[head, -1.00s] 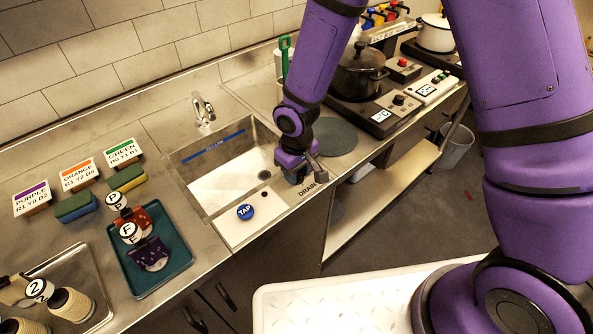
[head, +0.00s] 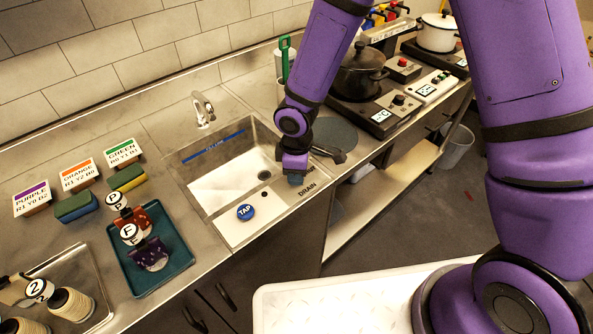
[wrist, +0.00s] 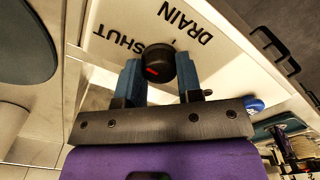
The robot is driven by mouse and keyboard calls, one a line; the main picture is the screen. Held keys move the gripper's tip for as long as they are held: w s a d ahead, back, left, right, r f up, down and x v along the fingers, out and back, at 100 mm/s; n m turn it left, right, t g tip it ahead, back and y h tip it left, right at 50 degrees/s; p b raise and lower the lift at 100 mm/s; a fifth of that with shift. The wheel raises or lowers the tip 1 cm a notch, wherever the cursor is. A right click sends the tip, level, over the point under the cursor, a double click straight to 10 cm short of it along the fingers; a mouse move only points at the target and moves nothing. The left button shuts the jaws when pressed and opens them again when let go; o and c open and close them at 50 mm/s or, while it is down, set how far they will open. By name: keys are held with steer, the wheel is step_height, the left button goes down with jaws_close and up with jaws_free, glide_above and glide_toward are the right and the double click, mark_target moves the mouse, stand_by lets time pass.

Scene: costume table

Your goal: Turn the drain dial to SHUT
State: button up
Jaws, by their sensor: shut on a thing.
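The drain dial (wrist: 159,57) is a round black knob with a red mark on its side in the wrist view. My gripper (wrist: 158,67) has its two blue fingers shut on the dial, one on each side. The word SHUT (wrist: 124,47) is printed upper left of the dial, and DRAIN (wrist: 188,24) upper right. The red mark faces down toward my gripper's palm, not toward the printed SHUT. In the head view my gripper (head: 296,179) is low at the sink's right front corner and hides the dial. The DRAIN label (head: 308,189) shows beside it.
The sink (head: 215,188) lies left of my gripper, with a blue TAP knob (head: 245,212) on its front ledge and a faucet (head: 203,108) behind. A grey round mat (head: 336,134) and a dark pot (head: 360,72) on a burner are to the right.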

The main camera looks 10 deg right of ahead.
stand_by(0.3)
steer(key=o, duration=0.9)
steer(key=shift+o, duration=0.2)
steer(key=shift+r, duration=0.1)
step_height(320, 180, up, 11)
steer(key=shift+f, duration=0.2)
